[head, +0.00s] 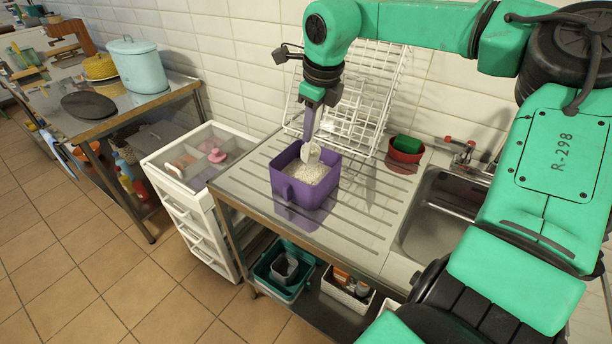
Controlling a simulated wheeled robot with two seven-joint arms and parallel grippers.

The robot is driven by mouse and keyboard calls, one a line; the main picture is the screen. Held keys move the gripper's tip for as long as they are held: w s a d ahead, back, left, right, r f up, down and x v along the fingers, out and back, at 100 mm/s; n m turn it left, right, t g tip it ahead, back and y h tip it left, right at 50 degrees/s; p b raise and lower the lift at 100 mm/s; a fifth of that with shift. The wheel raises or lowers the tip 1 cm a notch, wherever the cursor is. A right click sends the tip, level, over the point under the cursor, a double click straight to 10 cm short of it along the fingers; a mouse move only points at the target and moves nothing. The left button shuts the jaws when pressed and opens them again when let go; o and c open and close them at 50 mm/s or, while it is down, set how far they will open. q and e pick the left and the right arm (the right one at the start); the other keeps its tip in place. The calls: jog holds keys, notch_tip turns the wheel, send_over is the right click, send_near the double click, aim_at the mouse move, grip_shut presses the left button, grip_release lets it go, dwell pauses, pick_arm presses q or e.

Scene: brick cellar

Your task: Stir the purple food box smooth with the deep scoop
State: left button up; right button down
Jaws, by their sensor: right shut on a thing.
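The purple food box (292,192) stands open on the ribbed metal drainboard and holds a white, grainy heap (306,172). My right gripper (314,103) is above the box, pointing down, and is shut on the deep scoop. The scoop (312,150) hangs nearly upright, with a purple handle and a pale bowl. Its bowl is inside the box at the far side, by the white contents; whether its tip is buried I cannot tell. My left gripper is not in view.
A white wire rack (372,95) leans on the tiled wall behind the box. A red pot with a green sponge (405,150) and the sink (440,215) are to the right. A white drawer cart (185,200) stands left. The drainboard (345,235) in front is clear.

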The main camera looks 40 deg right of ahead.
dwell(0.3)
notch_tip(320, 180, up, 4)
jog(key=p, duration=0.3)
jog(key=shift+r, duration=0.1)
dwell(0.3)
dwell(0.5)
